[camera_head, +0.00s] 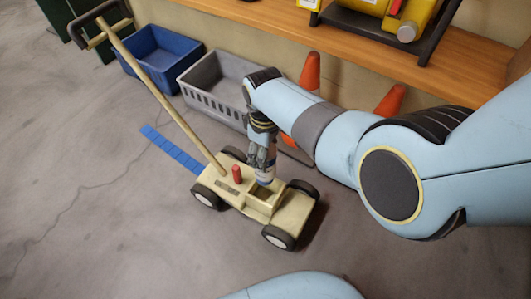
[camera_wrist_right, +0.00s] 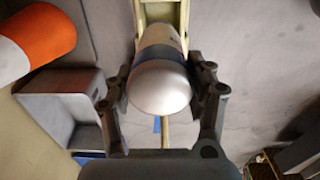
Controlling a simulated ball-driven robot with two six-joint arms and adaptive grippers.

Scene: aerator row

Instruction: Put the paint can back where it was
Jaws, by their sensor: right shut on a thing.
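The paint can (camera_wrist_right: 160,82) has a rounded silver end, a blue band and a pale body. My right gripper (camera_wrist_right: 160,70) is shut on it, with one finger on each side. In the head view my right gripper (camera_head: 262,158) points down over the cream aerator (camera_head: 290,212), and the can (camera_head: 265,177) shows small below the fingers at the aerator's open recess. I cannot tell whether the can touches the recess. The can's far end is hidden in the wrist view. My left gripper is not in view.
The aerator has black wheels, a red knob (camera_head: 237,173) and a long handle (camera_head: 150,80) leaning left. A blue floor strip (camera_head: 172,150), grey crate (camera_head: 208,97), blue crate (camera_head: 133,73) and orange cones (camera_head: 310,72) stand nearby. A wooden shelf (camera_head: 460,68) is behind.

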